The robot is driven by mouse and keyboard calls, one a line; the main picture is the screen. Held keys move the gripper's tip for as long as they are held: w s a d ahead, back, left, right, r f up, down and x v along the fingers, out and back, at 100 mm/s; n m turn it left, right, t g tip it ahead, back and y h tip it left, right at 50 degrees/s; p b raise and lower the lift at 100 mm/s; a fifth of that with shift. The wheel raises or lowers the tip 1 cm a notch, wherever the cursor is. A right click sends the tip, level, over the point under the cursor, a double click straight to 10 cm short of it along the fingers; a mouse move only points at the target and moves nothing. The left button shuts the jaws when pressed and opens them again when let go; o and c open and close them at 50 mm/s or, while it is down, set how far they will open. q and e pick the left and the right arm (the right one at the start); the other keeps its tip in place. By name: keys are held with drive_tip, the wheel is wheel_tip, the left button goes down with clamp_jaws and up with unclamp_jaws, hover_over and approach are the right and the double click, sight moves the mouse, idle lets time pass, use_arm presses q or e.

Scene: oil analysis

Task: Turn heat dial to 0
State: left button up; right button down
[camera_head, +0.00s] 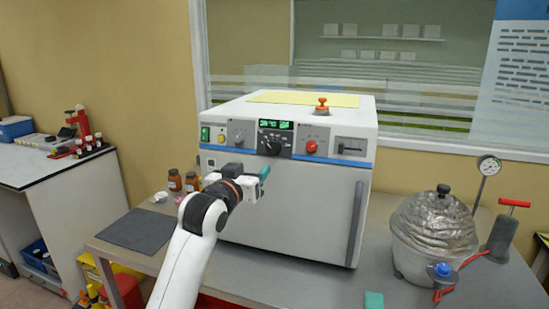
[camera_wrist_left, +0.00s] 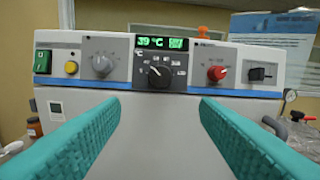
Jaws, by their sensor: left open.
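The white oven-like machine (camera_head: 290,205) stands on the bench with a control panel along its top front. The black heat dial (camera_head: 272,147) sits at the panel's middle, under a green display (camera_head: 276,125). In the left wrist view the dial (camera_wrist_left: 158,75) is centred beyond the fingers, and the display (camera_wrist_left: 162,43) seems to read 39 °C. My left gripper (camera_head: 265,178) is in front of the machine, below the dial and apart from it. In the left wrist view its two teal fingers (camera_wrist_left: 160,125) are spread wide with nothing between them. My right gripper is out of view.
A grey knob (camera_wrist_left: 103,64) and a red knob (camera_wrist_left: 217,73) flank the dial. Brown bottles (camera_head: 183,181) stand left of the machine. A foil-covered vessel (camera_head: 437,225) with a gauge stands to the right. The space before the panel is clear.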

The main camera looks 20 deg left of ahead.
sight(271, 149)
use_arm(q)
drive_tip(key=w, duration=0.4)
drive_tip(key=w+p, duration=0.1)
drive_tip(key=w, duration=0.3)
drive_tip(key=w+d+p, duration=0.1)
drive_tip(key=w, duration=0.3)
drive_tip(key=shift+r, duration=0.35)
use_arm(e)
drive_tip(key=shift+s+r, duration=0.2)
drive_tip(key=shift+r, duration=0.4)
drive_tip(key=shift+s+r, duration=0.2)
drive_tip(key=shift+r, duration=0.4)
use_arm(q)
drive_tip(key=c, duration=1)
